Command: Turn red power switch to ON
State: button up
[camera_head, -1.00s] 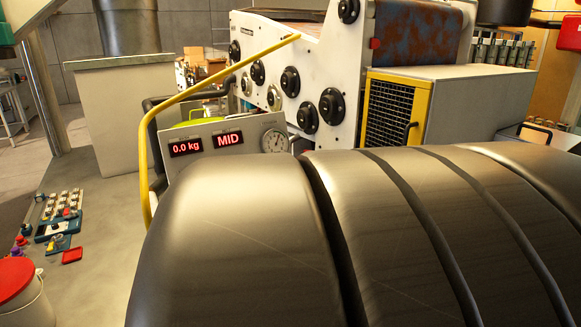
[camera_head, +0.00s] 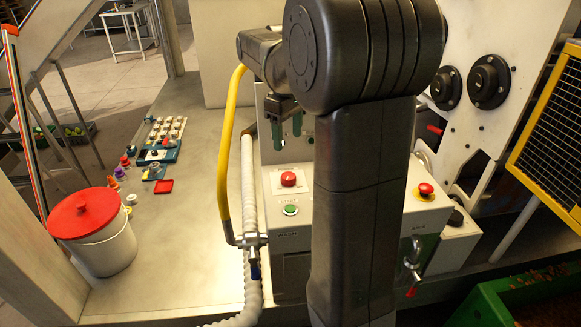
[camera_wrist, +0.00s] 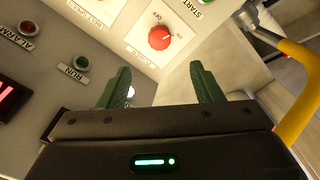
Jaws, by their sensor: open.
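The red power switch (camera_head: 288,179) is a round red knob on a pale plate on the control box's sloping top. In the wrist view the red switch (camera_wrist: 159,38) has ON and OFF labels beside it; I cannot tell its setting for sure. My gripper (camera_head: 287,125) has green fingers pointing down above and behind the switch in the head view. In the wrist view my gripper (camera_wrist: 162,80) is open and empty, and the switch shows in the gap beyond its fingertips, apart from them.
A green START button (camera_head: 290,209) is in front of the switch. A yellow curved rail (camera_head: 228,140) and a pale hose (camera_head: 248,190) stand left. A red mushroom button (camera_head: 425,189) is right.

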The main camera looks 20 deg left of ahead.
aim_at(289, 175)
notch_tip(289, 175, down, 12)
jog(key=shift+r+p, duration=0.1)
jog(key=shift+p, duration=0.45)
